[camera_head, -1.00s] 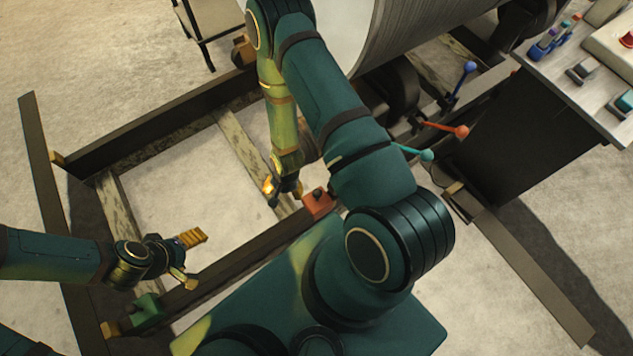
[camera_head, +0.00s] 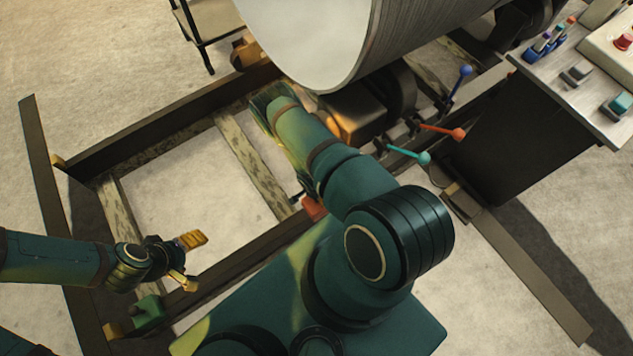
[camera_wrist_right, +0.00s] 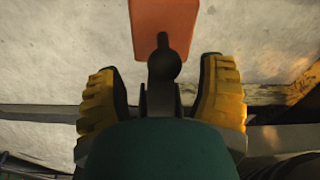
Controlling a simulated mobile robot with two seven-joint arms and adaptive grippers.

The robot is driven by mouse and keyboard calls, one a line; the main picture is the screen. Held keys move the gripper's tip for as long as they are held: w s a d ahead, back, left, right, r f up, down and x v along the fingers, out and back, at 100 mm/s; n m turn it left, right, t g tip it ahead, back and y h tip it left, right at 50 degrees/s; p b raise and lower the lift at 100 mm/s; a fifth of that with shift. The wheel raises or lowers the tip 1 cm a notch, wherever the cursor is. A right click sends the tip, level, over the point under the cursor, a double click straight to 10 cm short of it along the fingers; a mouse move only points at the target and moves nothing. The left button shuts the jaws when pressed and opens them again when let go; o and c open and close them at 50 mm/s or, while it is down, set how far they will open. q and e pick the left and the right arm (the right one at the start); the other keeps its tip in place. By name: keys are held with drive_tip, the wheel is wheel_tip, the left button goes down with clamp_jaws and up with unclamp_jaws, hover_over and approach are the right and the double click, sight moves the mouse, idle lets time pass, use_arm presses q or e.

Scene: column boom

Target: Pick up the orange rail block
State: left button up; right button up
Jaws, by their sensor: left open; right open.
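The orange rail block (camera_head: 313,209) sits on the near dark rail in the head view, partly hidden by my right arm. In the right wrist view the orange block (camera_wrist_right: 163,25) shows at the top centre, with a dark knob (camera_wrist_right: 164,62) on it. My right gripper (camera_wrist_right: 162,85) is open, its two yellow-padded fingers on either side of the knob's line. I cannot tell how far it stands from the knob in depth. In the head view the right gripper is hidden behind its own arm. My left gripper (camera_head: 192,262) is open and empty at the left.
A green block (camera_head: 148,312) sits on the near rail below my left gripper. A large grey drum (camera_head: 320,45) hangs over the frame. Levers with blue (camera_head: 466,70), red (camera_head: 458,134) and teal (camera_head: 424,158) knobs stand right of my right arm. A control desk (camera_head: 570,85) is at the right.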

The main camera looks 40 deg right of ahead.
drive_tip(key=shift+w+d+f+b, duration=0.15)
drive_tip(key=shift+f+b, duration=0.15)
drive_tip(key=shift+f, duration=0.6)
drive_tip(key=shift+d+f+b, duration=0.1)
drive_tip(key=shift+f+b, duration=0.25)
drive_tip(key=shift+f, duration=0.6)
drive_tip(key=shift+w+d+f+b, duration=0.15)
drive_tip(key=shift+f+b, duration=0.15)
drive_tip(key=shift+f, duration=0.6)
clamp_jaws()
